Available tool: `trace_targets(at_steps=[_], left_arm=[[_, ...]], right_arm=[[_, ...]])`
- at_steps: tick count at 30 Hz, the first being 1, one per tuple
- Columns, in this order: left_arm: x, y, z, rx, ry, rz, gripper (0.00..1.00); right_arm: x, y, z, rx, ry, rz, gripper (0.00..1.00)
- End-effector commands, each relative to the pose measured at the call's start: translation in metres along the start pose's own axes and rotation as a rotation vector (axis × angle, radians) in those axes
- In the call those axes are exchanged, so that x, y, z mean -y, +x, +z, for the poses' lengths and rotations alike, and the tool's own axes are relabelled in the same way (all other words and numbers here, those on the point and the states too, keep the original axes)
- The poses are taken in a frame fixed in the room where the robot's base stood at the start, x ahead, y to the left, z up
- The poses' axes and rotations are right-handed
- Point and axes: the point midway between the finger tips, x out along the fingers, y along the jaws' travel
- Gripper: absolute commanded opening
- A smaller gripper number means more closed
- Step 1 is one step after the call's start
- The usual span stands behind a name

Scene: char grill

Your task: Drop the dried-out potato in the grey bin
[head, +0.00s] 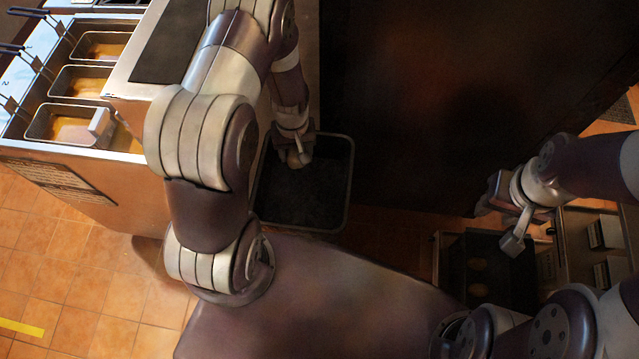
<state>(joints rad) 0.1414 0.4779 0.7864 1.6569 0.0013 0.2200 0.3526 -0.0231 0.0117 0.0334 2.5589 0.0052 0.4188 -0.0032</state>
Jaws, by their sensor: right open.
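The grey bin (347,190) stands on the floor in the middle of the head view, dark inside and open at the top. My left gripper (295,152) is over the bin's upper left part, pointing down. It is shut on a small tan, rounded thing that looks like the potato (297,160), partly hidden by the fingers.
A fryer (60,165) with several baskets of orange oil stands at the upper left. A large dark surface (440,90) fills the upper middle. Metal containers (605,232) stand at the right edge. Tiled floor (100,280) is clear at lower left.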

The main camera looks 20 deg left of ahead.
Motion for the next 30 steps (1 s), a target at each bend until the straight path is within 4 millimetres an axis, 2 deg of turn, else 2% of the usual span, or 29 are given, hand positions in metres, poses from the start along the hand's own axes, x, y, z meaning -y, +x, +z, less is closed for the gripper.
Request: trace_targets(at_steps=[5,14,23,24,26,27,30], left_arm=[[0.0,0.015,0.001,0.001,-0.004,0.0,0.21],[0.0,0.058,0.0,0.0,-0.003,0.0,0.21],[0.0,0.059,0.0,0.0,-0.002,0.0,0.21],[0.0,0.059,0.0,0.0,-0.002,0.0,0.62],[0.0,0.059,0.0,0.0,-0.002,0.0,0.82],[0.0,0.059,0.0,0.0,-0.002,0.0,0.85],[0.0,0.059,0.0,0.0,-0.002,0.0,0.85]], right_arm=[[0.0,0.013,0.002,0.001,0.0,0.0,0.43],[0.0,0.053,0.007,0.001,0.0,0.0,0.43],[0.0,0.053,0.007,0.0,0.0,0.0,0.43],[0.0,0.053,0.007,0.0,0.0,0.0,0.43],[0.0,0.053,0.007,0.0,0.0,0.0,0.43],[0.0,0.053,0.007,0.0,0.0,0.0,0.43],[0.0,0.053,0.007,0.001,0.0,0.0,0.43]])
